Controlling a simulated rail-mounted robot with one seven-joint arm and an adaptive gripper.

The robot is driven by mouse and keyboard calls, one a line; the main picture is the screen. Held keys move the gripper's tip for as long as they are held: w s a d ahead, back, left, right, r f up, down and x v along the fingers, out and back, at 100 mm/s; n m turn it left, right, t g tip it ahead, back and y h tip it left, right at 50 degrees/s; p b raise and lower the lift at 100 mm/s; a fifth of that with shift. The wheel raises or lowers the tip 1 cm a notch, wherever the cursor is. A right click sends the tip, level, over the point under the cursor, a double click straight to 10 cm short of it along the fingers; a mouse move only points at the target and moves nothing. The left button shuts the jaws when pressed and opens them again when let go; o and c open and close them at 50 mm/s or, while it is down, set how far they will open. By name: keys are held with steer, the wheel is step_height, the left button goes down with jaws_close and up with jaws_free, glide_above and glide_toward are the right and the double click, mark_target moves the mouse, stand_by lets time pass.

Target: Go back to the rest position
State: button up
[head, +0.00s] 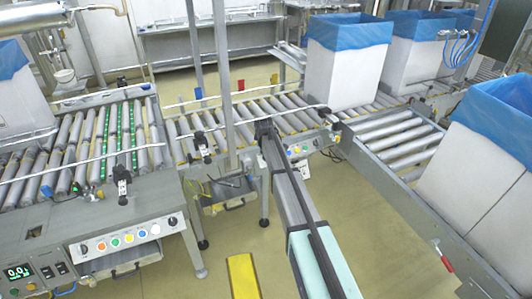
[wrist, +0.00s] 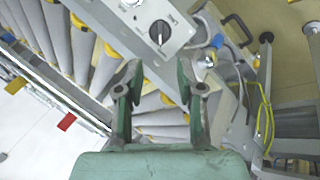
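My gripper (wrist: 160,80) shows in the wrist view with its two green fingers spread apart. Nothing is between the fingertips. It hangs above conveyor rollers (wrist: 150,120) and near a grey control panel with a black knob (wrist: 158,32). In the head view I cannot make out the fingers clearly. A white box with a blue liner (head: 343,75) stands upright on the roller conveyor (head: 285,122) in the head view, and my gripper holds no box.
More blue-lined boxes stand at the back right (head: 412,62) and right edge (head: 478,180). Another is at the left edge (head: 22,105). A control desk (head: 110,225) stands at lower left. A metal post (head: 222,80) rises beside the conveyor. Yellow floor (head: 370,235) is open at lower centre.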

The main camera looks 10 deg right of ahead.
steer(key=shift+v, duration=0.85)
steer(key=s+f+m+g, duration=0.25)
steer(key=s+f, duration=0.55)
steer(key=s, duration=0.4)
steer(key=s+d+f+m+g, duration=0.15)
steer(key=s+f+m, duration=0.25)
steer(key=s+f, duration=0.6)
steer(key=s+f+m+g, duration=0.25)
steer(key=s+f, duration=0.35)
steer(key=s, duration=0.8)
steer(key=s+f+m+g+p, duration=0.1)
steer(key=s+f+g, duration=0.2)
steer(key=s, duration=1.7)
steer(key=s+f+m+g+y, duration=0.1)
steer(key=s+f+g, duration=0.2)
steer(key=s, duration=1.7)
steer(key=shift+d+f+p, duration=0.25)
steer(key=shift+f+p, duration=0.1)
steer(key=shift+f, duration=0.4)
